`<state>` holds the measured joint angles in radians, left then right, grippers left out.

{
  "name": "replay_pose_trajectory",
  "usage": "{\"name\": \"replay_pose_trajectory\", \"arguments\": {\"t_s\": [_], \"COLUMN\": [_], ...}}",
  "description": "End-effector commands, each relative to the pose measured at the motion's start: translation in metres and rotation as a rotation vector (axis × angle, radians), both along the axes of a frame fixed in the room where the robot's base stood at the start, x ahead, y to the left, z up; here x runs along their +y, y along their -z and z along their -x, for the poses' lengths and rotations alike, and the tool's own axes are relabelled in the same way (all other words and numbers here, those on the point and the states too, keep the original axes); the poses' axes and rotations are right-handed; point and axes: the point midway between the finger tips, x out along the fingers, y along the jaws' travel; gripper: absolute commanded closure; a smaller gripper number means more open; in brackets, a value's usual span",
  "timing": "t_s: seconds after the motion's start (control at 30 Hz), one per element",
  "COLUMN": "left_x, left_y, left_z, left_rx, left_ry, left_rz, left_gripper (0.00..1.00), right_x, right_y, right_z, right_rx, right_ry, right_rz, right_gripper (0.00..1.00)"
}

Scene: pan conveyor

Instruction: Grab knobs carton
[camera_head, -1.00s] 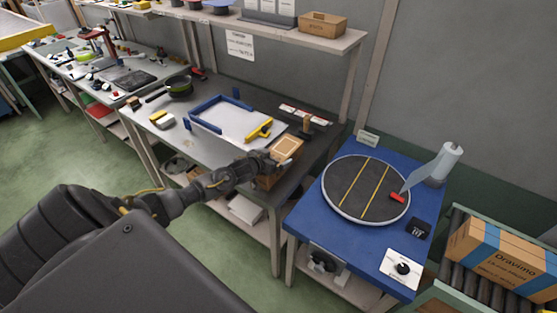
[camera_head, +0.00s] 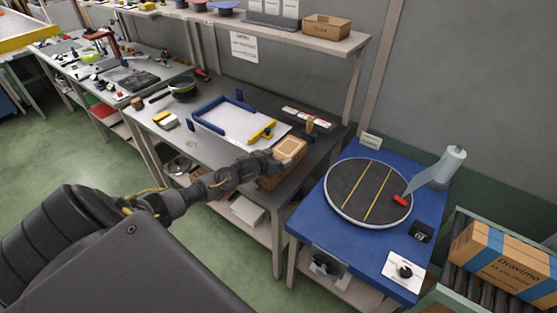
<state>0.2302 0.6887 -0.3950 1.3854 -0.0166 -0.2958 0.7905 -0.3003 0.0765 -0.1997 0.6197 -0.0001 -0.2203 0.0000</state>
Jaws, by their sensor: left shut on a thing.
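The knobs carton (camera_head: 291,150) is a small tan cardboard box at the front right corner of the grey workbench. My left arm comes in from the left, and my left gripper (camera_head: 268,161) is at the carton's left side, shut on it. The fingertips are small and partly hidden against the carton. I cannot tell whether the carton rests on the bench or is just above it. My right gripper is not in view.
A white board with blue corner guides and a yellow clamp (camera_head: 262,132) lies on the grey bench (camera_head: 200,150). To the right stands a blue table (camera_head: 318,233) with a round dark turntable (camera_head: 345,190). A Dravimo box (camera_head: 500,258) sits on rollers at far right.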

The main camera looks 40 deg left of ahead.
Motion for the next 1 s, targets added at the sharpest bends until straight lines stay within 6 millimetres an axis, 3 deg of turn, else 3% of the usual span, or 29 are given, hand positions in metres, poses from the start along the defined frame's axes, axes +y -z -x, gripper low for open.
{"name": "replay_pose_trajectory", "arguments": {"t_s": [0.17,0.43,0.7,1.0], "left_x": [0.001,0.032,0.069,0.085], "left_y": [-0.025,-0.085,-0.111,-0.124], "left_z": [0.0,0.041,0.09,0.109], "left_rx": [-0.006,-0.003,0.002,0.0], "left_ry": [0.001,0.003,0.001,-0.001], "left_rz": [-0.002,-0.009,-0.005,-0.001], "left_gripper": [0.48,0.48,0.48,0.48], "right_x": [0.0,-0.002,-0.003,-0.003], "right_y": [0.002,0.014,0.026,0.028], "right_z": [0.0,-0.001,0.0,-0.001], "right_rx": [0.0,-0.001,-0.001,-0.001], "right_ry": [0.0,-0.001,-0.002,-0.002], "right_rz": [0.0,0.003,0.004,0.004], "right_gripper": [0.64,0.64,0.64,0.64]}}
